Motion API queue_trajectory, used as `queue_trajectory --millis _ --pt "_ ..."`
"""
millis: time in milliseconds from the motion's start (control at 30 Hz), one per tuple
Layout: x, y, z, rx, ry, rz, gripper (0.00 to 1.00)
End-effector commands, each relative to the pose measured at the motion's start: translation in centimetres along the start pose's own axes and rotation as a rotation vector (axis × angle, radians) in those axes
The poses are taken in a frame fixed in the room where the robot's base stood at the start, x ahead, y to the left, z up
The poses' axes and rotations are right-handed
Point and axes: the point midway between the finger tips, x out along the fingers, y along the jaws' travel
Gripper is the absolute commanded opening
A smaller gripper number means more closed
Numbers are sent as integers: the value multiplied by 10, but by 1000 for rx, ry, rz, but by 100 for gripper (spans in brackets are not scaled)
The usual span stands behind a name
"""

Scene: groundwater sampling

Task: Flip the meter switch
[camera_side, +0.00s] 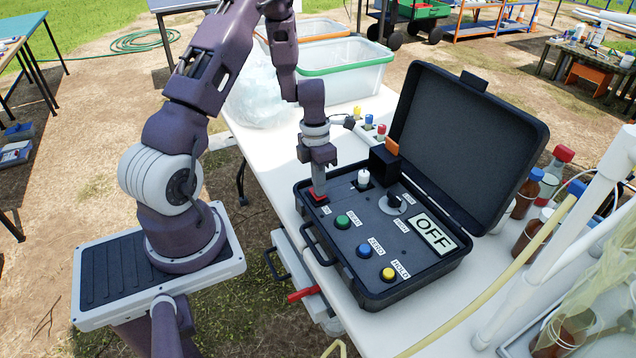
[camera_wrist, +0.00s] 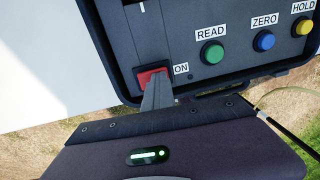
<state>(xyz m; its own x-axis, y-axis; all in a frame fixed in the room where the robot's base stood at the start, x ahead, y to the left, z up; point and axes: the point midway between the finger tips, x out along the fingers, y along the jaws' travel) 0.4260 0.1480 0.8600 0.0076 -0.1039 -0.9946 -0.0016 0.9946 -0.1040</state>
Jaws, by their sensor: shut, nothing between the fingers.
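The meter is a black case (camera_side: 345,265) lying open on the white table, its lid raised at the back. Its display (camera_side: 433,234) reads OFF. The red switch (camera_side: 318,198) sits at the panel's left corner; in the wrist view the red switch (camera_wrist: 147,76) has an ON label beside it. My gripper (camera_side: 319,192) is shut and empty, pointing down with its tips at the red switch. In the wrist view the gripper (camera_wrist: 157,90) overlaps the switch's lower edge and hides part of it. I cannot tell whether the tips touch it.
Green (camera_side: 342,222), blue (camera_side: 364,250) and yellow (camera_side: 388,274) buttons line the panel's front edge. Bottles (camera_side: 526,190) and white pipes stand to the right. Clear bins (camera_side: 345,75) stand behind.

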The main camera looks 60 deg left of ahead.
Motion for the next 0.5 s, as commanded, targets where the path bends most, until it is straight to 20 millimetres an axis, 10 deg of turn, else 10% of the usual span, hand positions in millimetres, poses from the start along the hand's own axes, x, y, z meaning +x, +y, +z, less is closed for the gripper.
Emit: queue_trajectory --millis 500 --pt "6 5 -1 5 6 21 0"
